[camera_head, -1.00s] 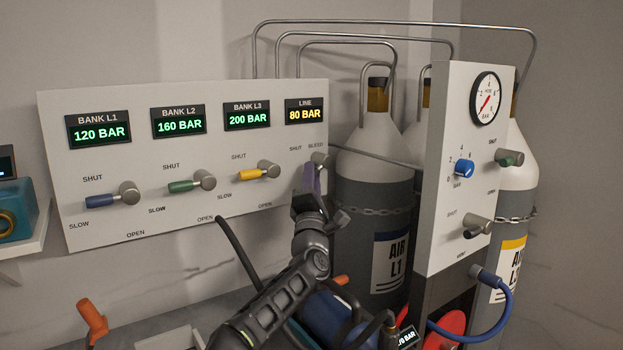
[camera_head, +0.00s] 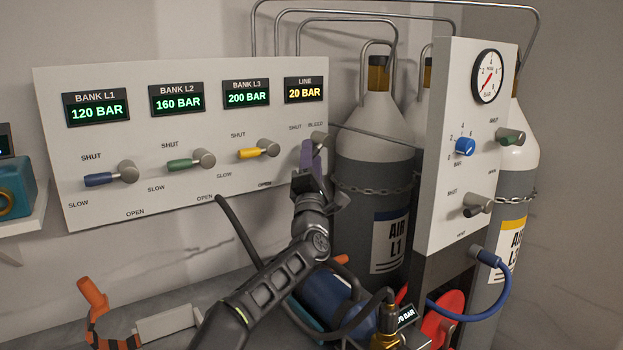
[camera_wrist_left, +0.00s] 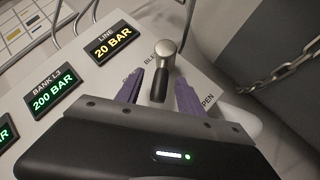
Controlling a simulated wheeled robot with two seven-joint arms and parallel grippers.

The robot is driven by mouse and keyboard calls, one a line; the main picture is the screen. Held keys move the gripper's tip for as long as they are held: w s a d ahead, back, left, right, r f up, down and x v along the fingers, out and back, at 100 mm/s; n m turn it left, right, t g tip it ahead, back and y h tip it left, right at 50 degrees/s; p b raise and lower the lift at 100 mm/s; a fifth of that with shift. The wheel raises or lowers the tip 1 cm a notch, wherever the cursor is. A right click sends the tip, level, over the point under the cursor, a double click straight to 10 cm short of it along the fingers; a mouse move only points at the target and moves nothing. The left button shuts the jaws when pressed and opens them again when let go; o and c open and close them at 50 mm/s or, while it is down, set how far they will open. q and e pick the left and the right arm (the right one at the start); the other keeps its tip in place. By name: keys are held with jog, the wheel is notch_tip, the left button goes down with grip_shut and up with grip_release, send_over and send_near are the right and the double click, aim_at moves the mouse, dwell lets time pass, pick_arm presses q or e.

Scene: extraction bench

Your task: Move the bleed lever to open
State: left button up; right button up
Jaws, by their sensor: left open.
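The bleed lever has a silver hub (camera_head: 319,139) at the right end of the bank panel (camera_head: 225,200). Its dark handle (camera_wrist_left: 158,90) shows in the left wrist view, pointing from the hub toward my gripper. My left gripper (camera_head: 311,162) is open at the lever, with one purple finger on each side of the handle. Small gaps show between the fingers and the handle. The "OPEN" label (camera_wrist_left: 208,101) is right of the lever; the left finger partly covers the "SHUT" label. The LINE display (camera_head: 304,90) reads 20 BAR. My right gripper is not in view.
Blue (camera_head: 98,180), green (camera_head: 178,165) and yellow (camera_head: 250,153) levers sit left along the panel. Chained gas cylinders (camera_head: 374,155) stand close to the right. A gauge panel (camera_head: 455,215) stands beyond, with a blue hose (camera_head: 505,295).

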pick_arm(q)
jog(key=shift+s+f+b, duration=0.35)
jog(key=shift+f+b, duration=0.05)
jog(key=shift+f, duration=0.05)
jog(key=b+v, duration=0.3)
jog(key=v, duration=0.3)
jog(key=shift+s, duration=0.15)
jog(key=shift+r, duration=0.15)
